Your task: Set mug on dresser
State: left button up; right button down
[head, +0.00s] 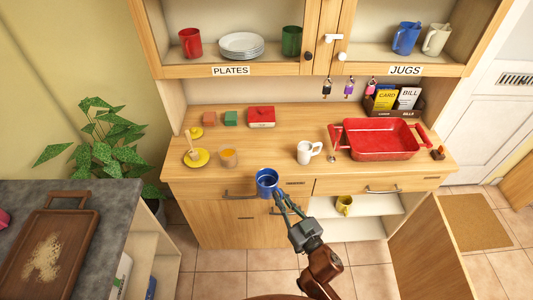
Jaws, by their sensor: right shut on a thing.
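A blue mug (267,183) is in the head view, in front of the dresser's front edge and upright. My right gripper (278,194) is shut on the mug at its right side, with the arm coming up from below. The wooden dresser (245,140) has its worktop just behind the mug. A white mug (308,151) stands on the worktop, right of the blue mug. A yellow mug (344,204) is in the open lower cupboard. My left gripper is not in view.
The worktop between the orange cup and white mug is clear. An open cupboard door (432,245) stands at lower right.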

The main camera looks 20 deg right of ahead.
jog(key=w+d+r+n+y+p, duration=0.1)
jog(key=w+d+r+y+p, duration=0.15)
jog(key=r+p, duration=1.1)
jog(key=shift+g+h, duration=0.4)
jog(key=shift+h, duration=0.05)
jog(key=w+f, duration=0.3)
jog(key=w, duration=0.1)
jog(key=w+d+f, duration=0.1)
jog(key=w+f, duration=0.2)
jog(key=w, duration=0.1)
jog(key=w+f, duration=0.3)
jog(key=w, duration=0.2)
jog(key=shift+d+f+b, duration=0.25)
jog(key=shift+b, duration=0.15)
jog(key=shift+w+f, duration=0.4)
jog(key=shift+f, duration=0.05)
notch_tip(320, 180, down, 3)
jog(key=shift+w+f, duration=0.15)
jog(key=shift+f, duration=0.05)
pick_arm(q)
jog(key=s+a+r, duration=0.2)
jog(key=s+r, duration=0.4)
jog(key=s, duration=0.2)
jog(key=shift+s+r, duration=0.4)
